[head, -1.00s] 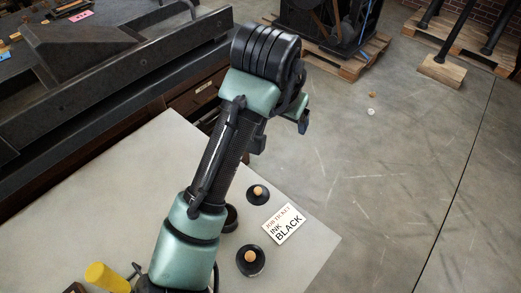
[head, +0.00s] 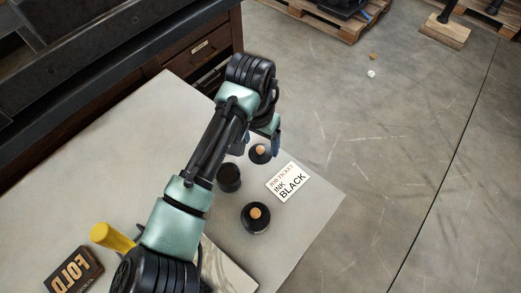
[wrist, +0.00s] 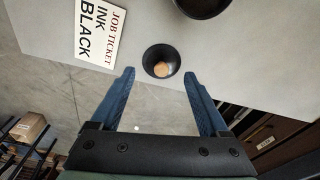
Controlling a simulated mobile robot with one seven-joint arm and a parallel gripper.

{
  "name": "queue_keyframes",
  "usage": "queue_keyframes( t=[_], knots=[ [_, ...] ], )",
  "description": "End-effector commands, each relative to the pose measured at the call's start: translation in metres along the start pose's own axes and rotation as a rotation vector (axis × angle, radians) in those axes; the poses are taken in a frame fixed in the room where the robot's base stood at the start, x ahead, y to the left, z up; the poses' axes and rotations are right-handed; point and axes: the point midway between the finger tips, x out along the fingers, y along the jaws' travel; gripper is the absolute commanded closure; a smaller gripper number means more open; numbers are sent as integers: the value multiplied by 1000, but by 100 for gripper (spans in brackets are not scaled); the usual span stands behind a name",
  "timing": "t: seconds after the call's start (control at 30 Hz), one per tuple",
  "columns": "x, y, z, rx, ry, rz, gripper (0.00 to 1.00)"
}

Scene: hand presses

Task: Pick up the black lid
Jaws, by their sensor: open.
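Two round black lids with tan knobs are on the pale tabletop in the head view: one lid (head: 260,160) beside my gripper (head: 275,145), the other lid (head: 257,228) nearer the camera. In the wrist view, one lid (wrist: 152,53) with its tan knob lies just ahead of the fingertips, in line with the gap of my gripper (wrist: 159,75). The blue fingers are wide open with nothing between them. Whether the fingers are level with the knob is hard to tell.
A dark round pot (head: 229,178) stands close by; a white card (head: 289,182) reading "JOB TICKET INK BLACK" lies right of the lids. A yellow-handled tool (head: 112,237) and a dark "FOLD" block (head: 74,272) are at lower left. The table's right edge is near.

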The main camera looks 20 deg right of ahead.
Motion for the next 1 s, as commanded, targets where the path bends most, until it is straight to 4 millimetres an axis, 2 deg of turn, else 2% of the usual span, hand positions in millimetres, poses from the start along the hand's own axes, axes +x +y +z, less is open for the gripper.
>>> queue_keyframes(
  t=[0.1,0.2,0.47,0.9,1.0],
  knots=[
    [19,-2,2,1,-2,0,21],
    [28,-2,1,2,-1,0,21],
    [30,-2,1,1,1,0,21],
    [31,-2,1,1,0,0,99],
    [31,-1,2,1,-1,1,100]
  ],
)
